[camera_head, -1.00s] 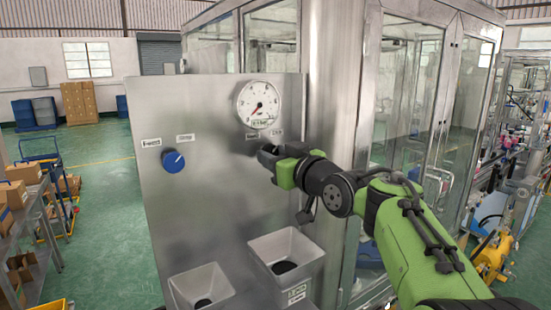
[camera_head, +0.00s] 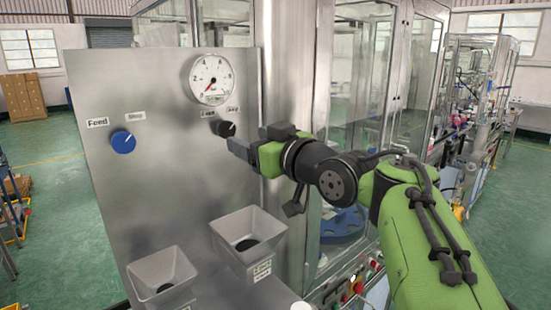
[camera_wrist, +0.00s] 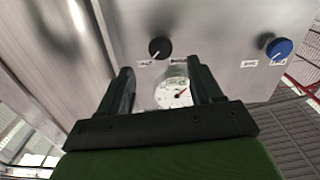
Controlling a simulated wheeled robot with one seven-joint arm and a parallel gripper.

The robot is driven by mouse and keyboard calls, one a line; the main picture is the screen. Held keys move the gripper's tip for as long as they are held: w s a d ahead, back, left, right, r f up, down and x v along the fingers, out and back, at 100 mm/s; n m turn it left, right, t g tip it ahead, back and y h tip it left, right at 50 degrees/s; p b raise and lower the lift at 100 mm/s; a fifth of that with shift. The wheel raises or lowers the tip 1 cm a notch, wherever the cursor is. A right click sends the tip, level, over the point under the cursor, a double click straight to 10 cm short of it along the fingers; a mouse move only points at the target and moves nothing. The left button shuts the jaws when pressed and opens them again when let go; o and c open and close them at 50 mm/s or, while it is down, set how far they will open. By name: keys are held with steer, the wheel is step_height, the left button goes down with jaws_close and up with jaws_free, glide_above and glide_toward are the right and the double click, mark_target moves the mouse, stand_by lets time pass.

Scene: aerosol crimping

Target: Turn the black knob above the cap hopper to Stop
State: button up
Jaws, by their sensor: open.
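The black knob (camera_head: 226,129) is on the steel panel, below the gauge and above the right-hand hopper (camera_head: 249,237). Two small labels sit above it, their text hard to read. Its light mark seems to point toward the right label. My gripper (camera_head: 253,143) is open and empty, just right of the knob and apart from it. In the wrist view, which is upside down, the knob (camera_wrist: 159,48) shows beyond and between the open fingers (camera_wrist: 160,72), with its mark toward the lower left.
A blue knob (camera_head: 123,142) with Feed and Stop labels is on the panel's left. The gauge (camera_head: 211,79) is just above the black knob. A second hopper (camera_head: 160,277) stands lower left. A glass-walled machine (camera_head: 365,90) is at right.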

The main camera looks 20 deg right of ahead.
steer(key=b+v, duration=0.1)
steer(key=v, duration=0.7)
steer(key=shift+s, duration=0.2)
